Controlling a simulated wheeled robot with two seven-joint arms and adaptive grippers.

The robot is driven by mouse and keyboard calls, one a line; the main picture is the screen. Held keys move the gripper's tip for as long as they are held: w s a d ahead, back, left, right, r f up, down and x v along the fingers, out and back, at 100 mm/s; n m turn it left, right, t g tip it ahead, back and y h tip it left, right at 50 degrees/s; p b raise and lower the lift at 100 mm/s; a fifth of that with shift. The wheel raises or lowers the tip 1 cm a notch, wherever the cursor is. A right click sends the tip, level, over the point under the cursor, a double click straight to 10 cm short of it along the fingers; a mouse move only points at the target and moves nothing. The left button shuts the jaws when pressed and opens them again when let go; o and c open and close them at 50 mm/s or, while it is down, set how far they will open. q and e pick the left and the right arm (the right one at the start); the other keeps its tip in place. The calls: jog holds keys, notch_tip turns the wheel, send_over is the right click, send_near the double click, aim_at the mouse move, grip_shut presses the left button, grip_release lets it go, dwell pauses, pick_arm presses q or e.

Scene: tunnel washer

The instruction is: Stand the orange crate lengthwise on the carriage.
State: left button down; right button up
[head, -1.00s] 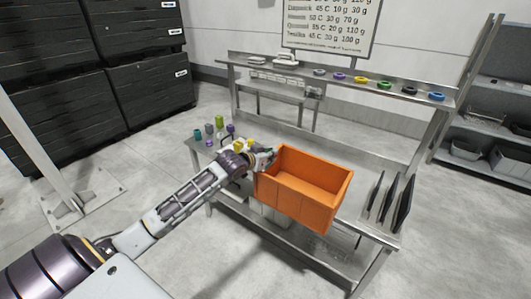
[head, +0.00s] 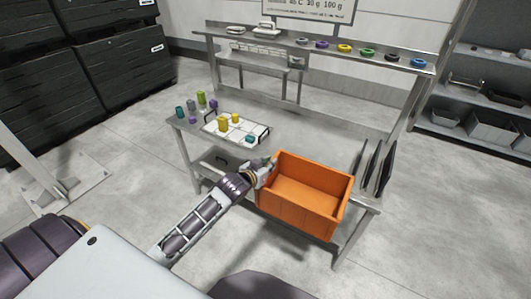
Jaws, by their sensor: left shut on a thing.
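The orange crate (head: 302,216) is upright with its open top facing up, and it looks empty. My left gripper (head: 268,169) is shut on the crate's left end near the rim. The crate is in front of the steel table and hides part of its front edge. Whether it touches the table I cannot tell. I see no carriage that I can make out in the head view. My right gripper is not in view.
The steel table (head: 310,137) bears a white tray (head: 213,127) with coloured blocks, several small coloured containers at its left end, and dark upright plates (head: 387,168) at its right. Coloured rings lie on the upper shelf (head: 270,43). Grey floor is open at the right.

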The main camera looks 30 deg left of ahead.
aim_at(268, 206)
pick_arm(q)
jog(key=shift+n+y, duration=0.4)
jog(key=shift+y, duration=0.2)
jog(key=s+d+f, duration=0.1)
jog(key=s+f, duration=0.2)
jog(key=s+d+f, duration=0.2)
jog(key=s+f, duration=0.1)
jog(key=s, duration=0.1)
jog(key=s+d+f, duration=0.2)
jog(key=s+f, duration=0.1)
jog(key=f, duration=0.1)
jog(key=shift+s+d, duration=0.1)
jog(key=shift+s, duration=0.1)
